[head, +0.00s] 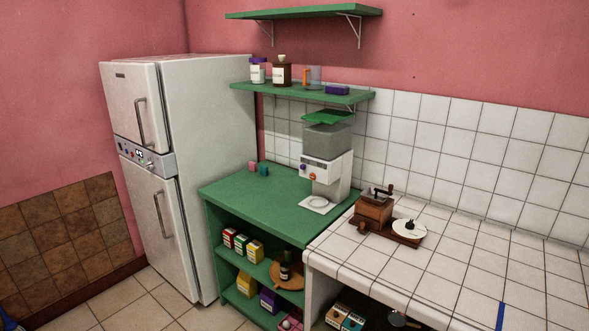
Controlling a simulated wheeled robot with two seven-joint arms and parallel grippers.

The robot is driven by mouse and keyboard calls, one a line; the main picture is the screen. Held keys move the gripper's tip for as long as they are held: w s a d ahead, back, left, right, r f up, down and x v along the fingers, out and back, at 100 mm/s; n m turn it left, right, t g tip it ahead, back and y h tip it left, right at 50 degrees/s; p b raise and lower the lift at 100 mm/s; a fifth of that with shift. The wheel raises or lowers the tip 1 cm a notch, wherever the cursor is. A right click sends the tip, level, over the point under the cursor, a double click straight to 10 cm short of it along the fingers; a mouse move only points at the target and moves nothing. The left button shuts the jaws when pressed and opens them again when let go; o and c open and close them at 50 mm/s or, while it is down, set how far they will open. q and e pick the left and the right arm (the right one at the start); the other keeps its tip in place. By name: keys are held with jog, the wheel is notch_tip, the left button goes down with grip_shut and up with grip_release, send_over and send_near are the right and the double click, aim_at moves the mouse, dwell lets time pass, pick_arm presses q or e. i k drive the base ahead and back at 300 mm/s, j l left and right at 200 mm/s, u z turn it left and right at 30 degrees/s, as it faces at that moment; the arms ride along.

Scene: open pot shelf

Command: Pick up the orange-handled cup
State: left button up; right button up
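The orange-handled cup (315,75) appears as a clear, see-through cup on the lower green wall shelf, with its orange handle on the left side. It stands upright between a dark brown bottle (282,73) on its left and a small purple box (337,90) on its right. Neither of my grippers is in view.
The lower wall shelf (300,94) also holds a purple-lidded jar (258,71). Below stand a white machine with a clear hopper (326,170) and a wooden grinder (374,212). A white fridge (205,160) stands left.

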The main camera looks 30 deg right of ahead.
aim_at(312, 76)
jog(key=i+l+z, duration=0.15)
jog(key=i, duration=0.55)
jog(key=i+l+z, duration=0.2)
jog(key=i, duration=0.55)
jog(key=z, duration=0.9)
